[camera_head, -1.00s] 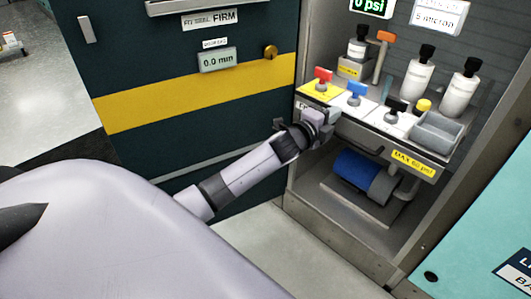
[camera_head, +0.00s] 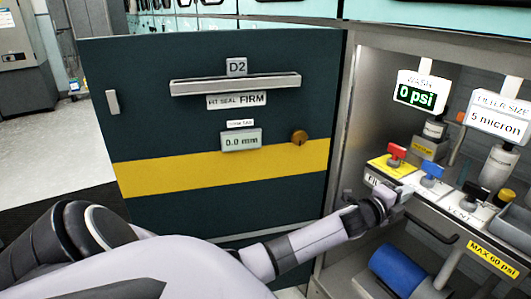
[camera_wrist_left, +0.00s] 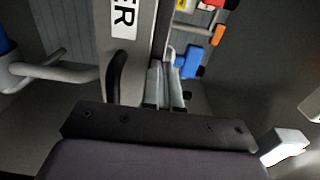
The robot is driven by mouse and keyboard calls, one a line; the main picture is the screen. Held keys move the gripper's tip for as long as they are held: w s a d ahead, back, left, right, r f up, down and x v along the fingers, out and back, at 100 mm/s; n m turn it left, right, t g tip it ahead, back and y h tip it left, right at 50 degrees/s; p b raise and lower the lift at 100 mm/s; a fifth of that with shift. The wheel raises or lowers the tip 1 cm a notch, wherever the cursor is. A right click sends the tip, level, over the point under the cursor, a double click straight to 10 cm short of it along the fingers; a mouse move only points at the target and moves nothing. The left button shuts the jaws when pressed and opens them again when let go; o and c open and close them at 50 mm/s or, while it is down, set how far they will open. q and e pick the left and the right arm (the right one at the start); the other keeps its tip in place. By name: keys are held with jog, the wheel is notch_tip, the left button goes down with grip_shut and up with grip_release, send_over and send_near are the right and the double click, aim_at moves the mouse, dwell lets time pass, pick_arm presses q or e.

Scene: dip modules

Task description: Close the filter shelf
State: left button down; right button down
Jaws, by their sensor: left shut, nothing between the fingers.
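The filter shelf (camera_head: 449,229) is a grey pull-out shelf in the open cabinet at the right of the head view. Its front carries a black handle (camera_head: 428,228) and a yellow MAX 60 psi label (camera_head: 492,258). A red valve (camera_head: 396,153) and a blue valve (camera_head: 431,173) stand on top. My left gripper (camera_head: 400,194) is shut and empty at the left end of the shelf front, partly covering its label. Contact is unclear. In the left wrist view the fingers (camera_wrist_left: 170,88) show beside the shelf front, near the blue valve (camera_wrist_left: 190,62). My right gripper is out of view.
A dark green D2 door (camera_head: 225,195) with a yellow stripe stands left of the cabinet. A blue cylinder (camera_head: 397,270) lies below the shelf. White bottles (camera_head: 498,165) stand on the shelf. Signs reading 0 psi (camera_head: 417,96) and 5 micron (camera_head: 495,118) hang above.

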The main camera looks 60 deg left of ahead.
pick_arm(q)
jog(key=shift+w+a+r, duration=0.1)
jog(key=shift+w+r, duration=0.1)
jog(key=shift+r, duration=0.05)
jog(key=shift+r, duration=0.1)
dwell(0.5)
